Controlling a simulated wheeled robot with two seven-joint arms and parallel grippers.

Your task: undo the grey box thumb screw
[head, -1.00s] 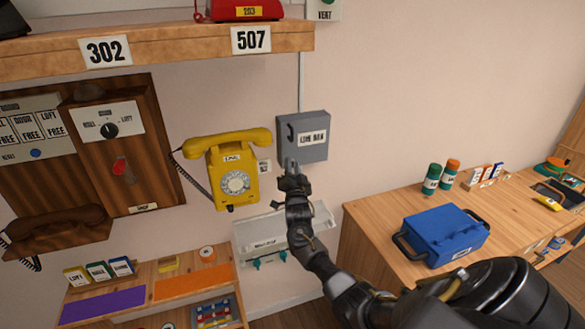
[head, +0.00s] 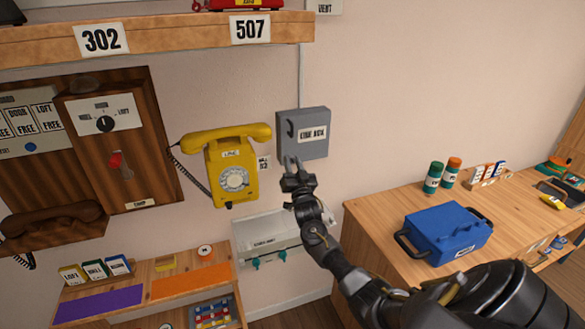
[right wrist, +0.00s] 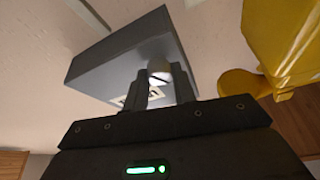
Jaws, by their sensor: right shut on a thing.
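The grey box (head: 303,143), labelled "LINE BOX", is fixed to the wall right of the yellow phone. Its thumb screw (right wrist: 159,71) shows in the right wrist view as a small round pale knob on the box, between my fingers. My right gripper (head: 292,163) reaches up to the bottom edge of the box. In the right wrist view my right gripper (right wrist: 160,88) is shut on the thumb screw, with a finger on each side of it. The fingers partly hide the screw and the label. My left gripper is not in view.
The yellow phone (head: 232,168) hangs close to the left of the box. A pale tray (head: 268,243) with teal knobs is below my gripper. A blue case (head: 447,233) stands on the desk at right. The wall right of the box is bare.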

